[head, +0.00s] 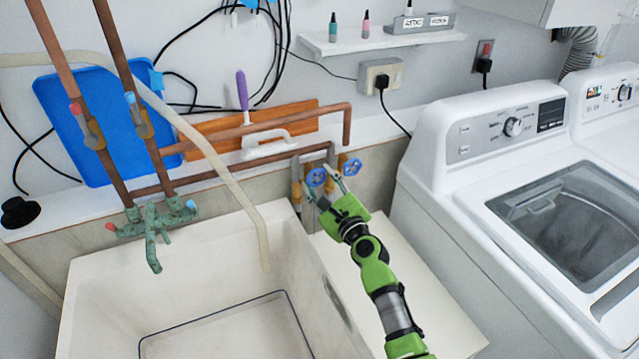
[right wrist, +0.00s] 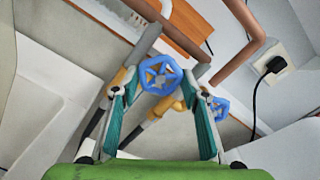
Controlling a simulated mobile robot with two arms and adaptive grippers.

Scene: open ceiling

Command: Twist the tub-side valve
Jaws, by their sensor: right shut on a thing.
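Two blue valve handwheels sit on brass fittings at the wall between the tub and the washer. The tub-side valve (head: 316,177) is the left one; in the right wrist view its wheel (right wrist: 160,75) shows between my finger pads. My right gripper (head: 324,187) reaches up to it and is shut on it; the fingers also show in the right wrist view (right wrist: 162,90). The other blue valve (head: 352,167) is just to the right, outside my right-hand finger in the wrist view (right wrist: 220,107). My left gripper is not in view.
The white tub (head: 100,290) is left of my arm, with a green faucet (head: 152,222) at its back. Copper pipes (head: 347,125) run above the valves. A white washer (head: 440,180) stands to the right. An outlet with a black plug (head: 380,76) is above.

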